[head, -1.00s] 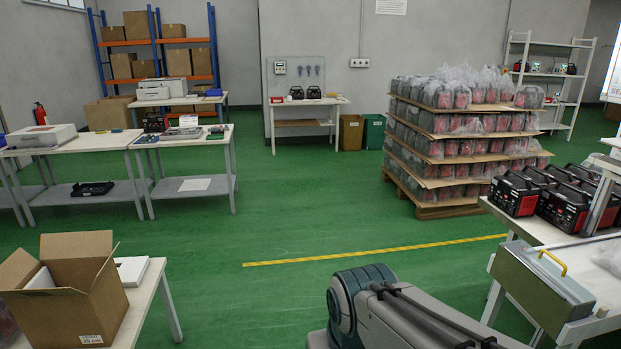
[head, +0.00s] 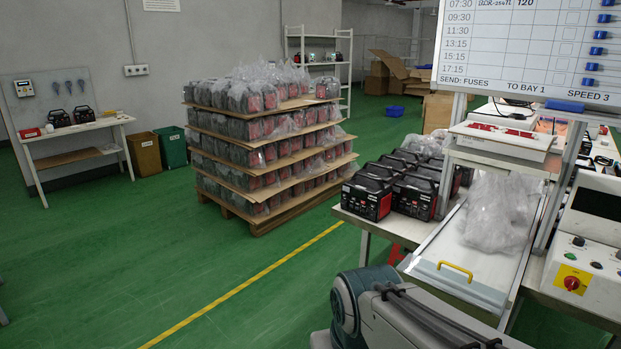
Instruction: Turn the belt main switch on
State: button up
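A red rotary knob on a yellow square plate (head: 572,283) is at the lower right in the head view. It looks like a main switch and sits on the front of a white control box (head: 597,262). I cannot read a label or tell its setting for certain. The same box has a dark display, a black knob, and small green and red buttons. My arm shows at the bottom centre, to the left of the box and apart from it. My gripper is not in view.
A whiteboard (head: 540,50) hangs above. A loaded pallet (head: 257,222) stands further back. Green floor is free at left.

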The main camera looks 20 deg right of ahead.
aim_at(572, 282)
jog(key=z, duration=0.9)
jog(key=i, duration=0.8)
jog(key=z, duration=1)
jog(key=i, duration=0.3)
jog(key=z, duration=0.05)
